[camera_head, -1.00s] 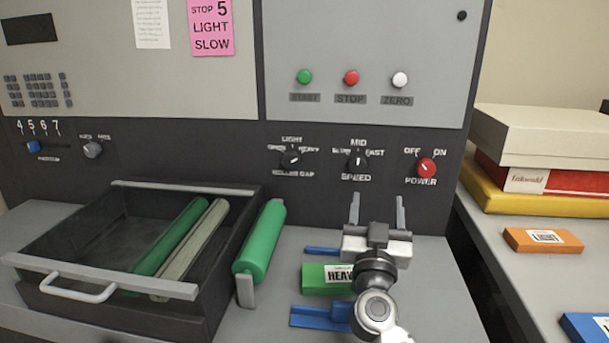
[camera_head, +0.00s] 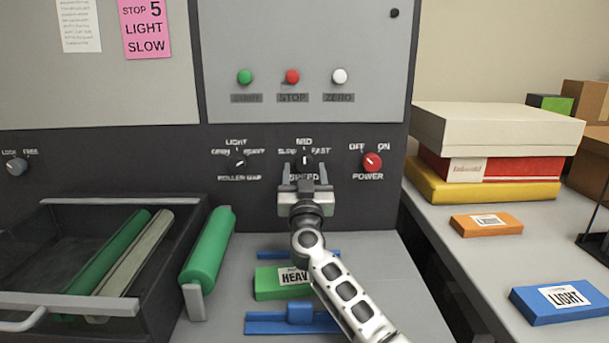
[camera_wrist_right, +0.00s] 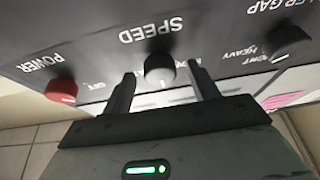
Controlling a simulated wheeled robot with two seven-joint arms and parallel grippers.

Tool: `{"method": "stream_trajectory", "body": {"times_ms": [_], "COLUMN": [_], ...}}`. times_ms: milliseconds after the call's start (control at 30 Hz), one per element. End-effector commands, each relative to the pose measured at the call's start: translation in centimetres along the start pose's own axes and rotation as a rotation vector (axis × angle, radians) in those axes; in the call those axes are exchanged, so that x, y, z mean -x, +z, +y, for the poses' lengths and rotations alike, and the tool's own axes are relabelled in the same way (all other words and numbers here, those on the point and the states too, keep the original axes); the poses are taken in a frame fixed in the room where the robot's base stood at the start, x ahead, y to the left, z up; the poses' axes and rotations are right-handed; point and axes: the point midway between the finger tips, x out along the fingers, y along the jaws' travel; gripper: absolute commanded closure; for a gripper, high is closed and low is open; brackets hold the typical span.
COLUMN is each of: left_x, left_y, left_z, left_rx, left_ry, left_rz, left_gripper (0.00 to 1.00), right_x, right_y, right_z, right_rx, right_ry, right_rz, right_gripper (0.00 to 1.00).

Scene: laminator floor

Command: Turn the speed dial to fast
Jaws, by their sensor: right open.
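The black speed dial (camera_head: 304,160) is on the dark lower panel, with SLOW, MID and FAST around it. Its pointer looks to be up near MID in the head view, though my gripper partly covers the dial and the SPEED label. My right gripper (camera_head: 304,171) is in front of the dial, open, with its fingers pointing at the panel. In the right wrist view the dial (camera_wrist_right: 160,68) sits between the two spread fingers (camera_wrist_right: 163,92), with a gap on each side. My left gripper is not in view.
The roller gap dial (camera_head: 238,162) is left of the speed dial and the red power knob (camera_head: 372,162) is right of it. An open drawer (camera_head: 100,305) with rollers is at lower left. A green HEAVY block (camera_head: 268,285) lies on the counter below my arm.

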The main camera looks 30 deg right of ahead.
Motion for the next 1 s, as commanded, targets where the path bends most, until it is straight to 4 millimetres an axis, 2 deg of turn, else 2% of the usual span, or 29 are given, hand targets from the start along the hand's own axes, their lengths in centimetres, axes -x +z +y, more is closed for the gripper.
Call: {"method": "stream_trajectory", "body": {"times_ms": [133,400,433,567,600,1000], "left_x": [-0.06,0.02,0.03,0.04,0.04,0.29], "left_y": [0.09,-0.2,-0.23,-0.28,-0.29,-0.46], "left_z": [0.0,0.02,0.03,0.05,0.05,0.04], "left_rx": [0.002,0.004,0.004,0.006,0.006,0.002], "left_ry": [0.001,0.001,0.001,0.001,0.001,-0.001], "left_rz": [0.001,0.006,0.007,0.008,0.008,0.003], "left_gripper": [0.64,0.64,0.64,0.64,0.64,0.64], "right_x": [-0.98,-1.15,-1.14,-1.13,-1.12,-1.13], "right_y": [0.0,-0.03,-0.03,-0.03,-0.02,-0.12], "right_z": [0.05,0.05,0.05,0.05,0.05,-0.07], "right_rx": [0.001,0.001,0.001,0.001,0.001,-0.055], "right_ry": [0.0,0.0,0.0,0.0,0.0,0.023], "right_rz": [0.0,-0.001,-0.001,-0.001,-0.001,-0.002], "right_gripper": [0.41,0.41,0.44,0.8,0.85,0.85]}}
